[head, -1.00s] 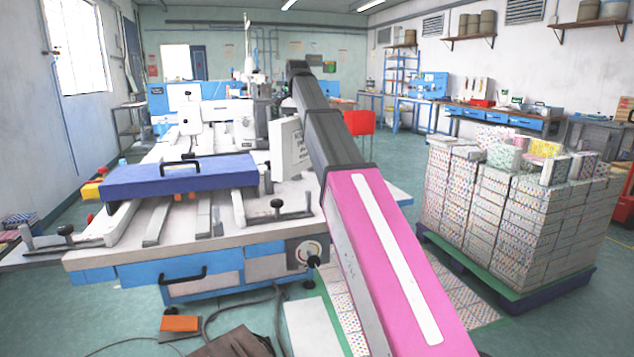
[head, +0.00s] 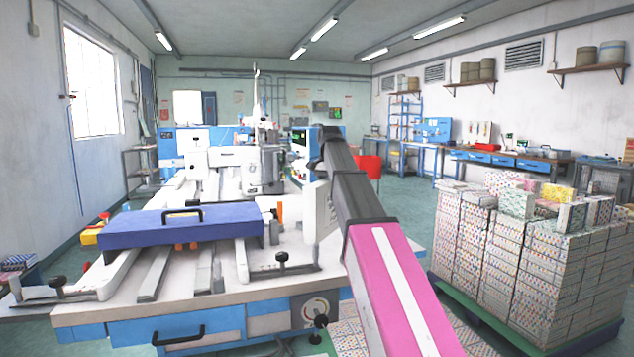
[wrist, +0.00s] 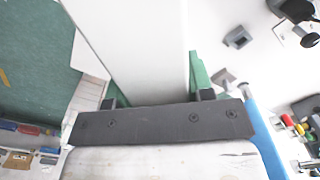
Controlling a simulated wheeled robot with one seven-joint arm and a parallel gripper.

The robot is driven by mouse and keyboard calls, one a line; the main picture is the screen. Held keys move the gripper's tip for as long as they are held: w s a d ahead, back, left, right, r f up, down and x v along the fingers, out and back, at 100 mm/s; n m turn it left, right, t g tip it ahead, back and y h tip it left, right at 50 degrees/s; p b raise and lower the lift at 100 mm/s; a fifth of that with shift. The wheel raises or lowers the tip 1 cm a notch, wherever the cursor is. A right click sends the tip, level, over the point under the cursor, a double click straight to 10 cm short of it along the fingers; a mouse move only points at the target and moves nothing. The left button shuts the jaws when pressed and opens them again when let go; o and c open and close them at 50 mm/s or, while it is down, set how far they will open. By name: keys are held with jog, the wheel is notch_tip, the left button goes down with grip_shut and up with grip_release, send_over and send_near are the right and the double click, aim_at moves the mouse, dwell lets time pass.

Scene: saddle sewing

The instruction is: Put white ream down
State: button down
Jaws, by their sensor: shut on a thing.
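In the wrist view, a plain white ream (wrist: 140,45) stretches away from my gripper (wrist: 159,99), filling the upper middle. My gripper's dark plate crosses the lower part, with a short black finger at each side of the ream, and it is shut on the ream. The ream's far end runs out of the frame. In the head view my pink and grey arm reaches forward over the right part of the machine table (head: 190,300).
A blue-purple panel with a black handle (head: 180,231) lies across the machine table. Stacked patterned boxes (head: 530,260) stand on a green-edged pallet (head: 470,310) at right. A red chair (head: 369,167) stands behind. Green floor shows left in the wrist view (wrist: 35,80).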

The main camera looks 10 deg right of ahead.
jog(key=d+f, duration=0.3)
jog(key=f, duration=0.2)
jog(key=shift+s+f, duration=0.35)
jog(key=shift+f, duration=0.05)
jog(key=shift+f, duration=0.1)
jog(key=c, duration=0.5)
grip_release()
jog(key=shift+f, duration=0.1)
